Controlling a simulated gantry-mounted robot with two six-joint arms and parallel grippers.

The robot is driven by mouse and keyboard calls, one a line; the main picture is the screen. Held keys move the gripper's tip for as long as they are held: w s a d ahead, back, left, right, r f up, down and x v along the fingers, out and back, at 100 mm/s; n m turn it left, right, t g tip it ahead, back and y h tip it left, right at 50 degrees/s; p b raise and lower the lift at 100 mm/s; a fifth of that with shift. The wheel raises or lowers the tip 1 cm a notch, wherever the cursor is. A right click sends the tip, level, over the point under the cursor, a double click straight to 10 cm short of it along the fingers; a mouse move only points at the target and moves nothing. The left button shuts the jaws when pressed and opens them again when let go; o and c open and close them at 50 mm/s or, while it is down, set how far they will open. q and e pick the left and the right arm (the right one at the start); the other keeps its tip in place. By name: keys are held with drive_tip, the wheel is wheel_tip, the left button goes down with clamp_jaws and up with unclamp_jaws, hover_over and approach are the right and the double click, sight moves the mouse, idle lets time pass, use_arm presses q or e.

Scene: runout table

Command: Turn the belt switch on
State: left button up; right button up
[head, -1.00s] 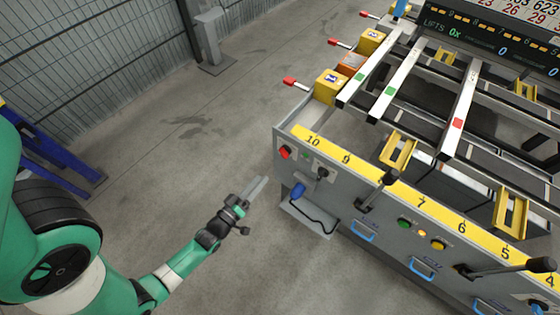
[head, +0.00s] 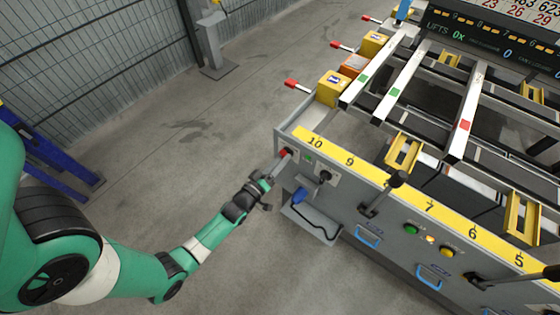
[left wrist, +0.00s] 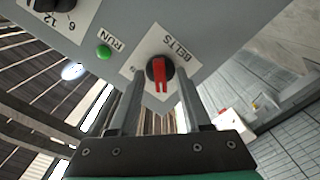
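The belt switch (head: 284,153) is a red-handled rotary knob at the left end of the grey panel, below the number 10. In the left wrist view the belt switch (left wrist: 160,76) has a black round base on a white plate marked BELTS, and its red handle points down in the picture. My left gripper (head: 275,166) is at this switch. In the left wrist view my left gripper (left wrist: 159,88) is open, with one finger on each side of the red handle. I cannot tell whether either finger touches it. My right gripper is not in view.
A green RUN lamp (left wrist: 103,52) and a black knob (head: 325,176) sit beside the switch. Black levers (head: 383,193) stick out further right.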

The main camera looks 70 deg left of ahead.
use_arm(q)
clamp_jaws()
drive_tip(key=shift+m, duration=0.4)
drive_tip(key=m+b, duration=0.3)
drive_tip(key=m, duration=1.4)
drive_tip(key=shift+a, duration=0.1)
drive_tip(key=shift+r, duration=0.1)
idle(0.5)
drive_tip(key=shift+o, duration=0.5)
unclamp_jaws()
drive_tip(key=shift+s, duration=0.1)
